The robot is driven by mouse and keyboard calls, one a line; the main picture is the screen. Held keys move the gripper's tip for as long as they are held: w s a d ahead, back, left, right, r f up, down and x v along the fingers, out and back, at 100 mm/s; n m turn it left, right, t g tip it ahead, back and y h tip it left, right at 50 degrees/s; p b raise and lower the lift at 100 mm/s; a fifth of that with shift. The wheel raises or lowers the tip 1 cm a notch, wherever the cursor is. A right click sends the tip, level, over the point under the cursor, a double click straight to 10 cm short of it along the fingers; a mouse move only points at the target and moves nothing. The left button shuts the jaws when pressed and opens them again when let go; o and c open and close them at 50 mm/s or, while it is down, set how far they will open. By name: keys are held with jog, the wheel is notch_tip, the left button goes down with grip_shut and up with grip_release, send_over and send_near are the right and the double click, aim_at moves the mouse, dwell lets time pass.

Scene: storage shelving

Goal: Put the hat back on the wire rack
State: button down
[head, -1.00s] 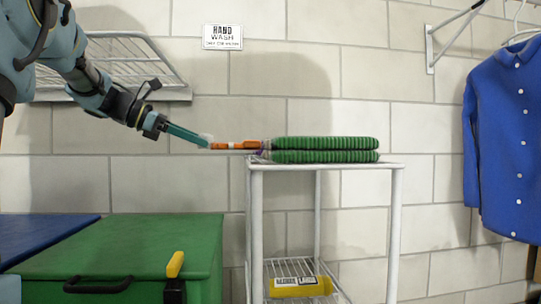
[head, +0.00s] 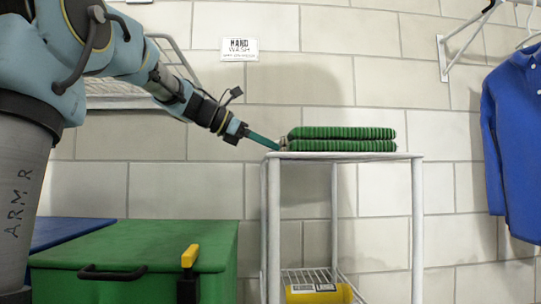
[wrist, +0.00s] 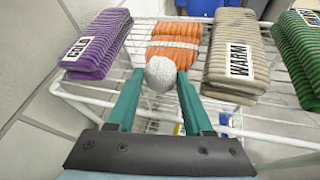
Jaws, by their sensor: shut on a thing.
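The orange hat with pale stripes (wrist: 174,45) shows in the wrist view, between a purple knitted stack and a beige one. Its white pompom (wrist: 160,74) is between the fingertips of my gripper (wrist: 160,82), which is shut on it. The hat is over the top shelf of the white wire rack (wrist: 108,97); I cannot tell whether it rests on the wires. In the head view my gripper (head: 279,147) reaches the left edge of the wire rack (head: 345,156), and the hat's body is hidden behind the green stack.
The purple stack labelled COLD (wrist: 99,42) is left of the hat; the beige stack labelled WARM (wrist: 236,54) and the green stack (wrist: 297,52) are right. A green bin (head: 140,250) stands left of the rack. A blue shirt (head: 512,140) hangs at right.

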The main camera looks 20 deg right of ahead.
jog(key=shift+f, duration=0.15)
jog(key=shift+c, duration=1.5)
grip_release()
jog(key=shift+f, duration=0.15)
jog(key=shift+a+r+p, duration=0.2)
jog(key=shift+r+p, duration=0.1)
jog(key=p+v, duration=0.3)
jog(key=v, duration=0.4)
jog(key=shift+f, duration=0.1)
